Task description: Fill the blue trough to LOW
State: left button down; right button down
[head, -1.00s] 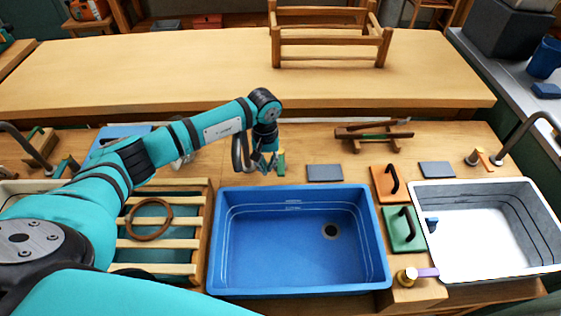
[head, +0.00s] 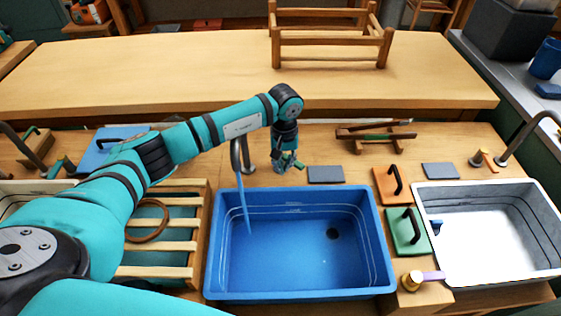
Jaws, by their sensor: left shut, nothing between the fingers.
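The blue trough (head: 220,262) stands in the middle of the counter, with level lines around its inner walls and a dark round drain (head: 333,234) in its floor. A thin blue stream of water (head: 246,212) falls from the grey tap (head: 238,156) into its left part. The water level on the floor is hard to tell. My left gripper (head: 285,165) is shut and empty, right beside the green tap handle (head: 298,165) behind the trough. Whether they touch is unclear. My right gripper is not in view.
A white basin (head: 490,225) with its own tap (head: 522,130) stands at the right. Orange (head: 383,187) and green (head: 402,235) handled blocks lie between the basins. A slatted rack (head: 190,255) with a brown ring (head: 152,222) is at the left.

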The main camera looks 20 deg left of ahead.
pick_arm(q)
notch_tip(320, 180, up, 4)
jog(key=shift+d+r+p, duration=0.1)
jog(key=shift+d+p, duration=0.05)
jog(key=shift+p, duration=0.75)
jog(key=w+d+b, duration=0.2)
jog(key=w+b, duration=0.5)
jog(key=shift+w+b, duration=0.2)
jog(key=shift+b, duration=0.1)
